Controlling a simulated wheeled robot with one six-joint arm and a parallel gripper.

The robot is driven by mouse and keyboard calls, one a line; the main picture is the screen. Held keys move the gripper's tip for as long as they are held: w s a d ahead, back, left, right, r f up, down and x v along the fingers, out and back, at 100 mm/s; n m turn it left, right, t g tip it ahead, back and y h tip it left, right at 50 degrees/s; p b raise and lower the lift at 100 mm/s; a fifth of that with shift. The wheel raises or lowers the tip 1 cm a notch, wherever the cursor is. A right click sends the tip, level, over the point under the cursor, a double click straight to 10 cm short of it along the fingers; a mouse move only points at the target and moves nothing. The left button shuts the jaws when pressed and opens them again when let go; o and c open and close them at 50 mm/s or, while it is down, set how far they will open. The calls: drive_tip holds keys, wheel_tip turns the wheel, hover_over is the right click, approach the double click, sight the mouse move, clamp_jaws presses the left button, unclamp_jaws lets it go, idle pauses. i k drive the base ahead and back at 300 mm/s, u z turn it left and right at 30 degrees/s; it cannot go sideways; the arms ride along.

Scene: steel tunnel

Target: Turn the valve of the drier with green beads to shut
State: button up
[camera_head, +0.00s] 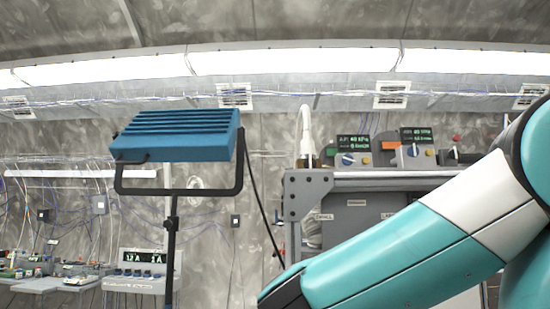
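I cannot make out a drier with green beads or its valve in this view. A grey bench or cabinet (292,205) stands right of centre and carries equipment on its top. On it are two instruments with green-lit displays and blue knobs, the left one (353,150) and the right one (416,148). My teal and white arm crosses the lower right and hides much of the cabinet front. My gripper is not in view; only a dark arm part shows at the bottom edge.
A blue lamp-like panel (178,135) on a dark stand (172,235) rises left of centre. A white upright piece (306,130) stands at the cabinet's left end. A bench with instruments (140,270) is at the lower left. Cables hang along the curved wall.

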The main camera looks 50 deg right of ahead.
sight(347, 160)
drive_tip(key=u, duration=1.2)
drive_tip(key=k, duration=0.95)
drive_tip(key=z, duration=1.65)
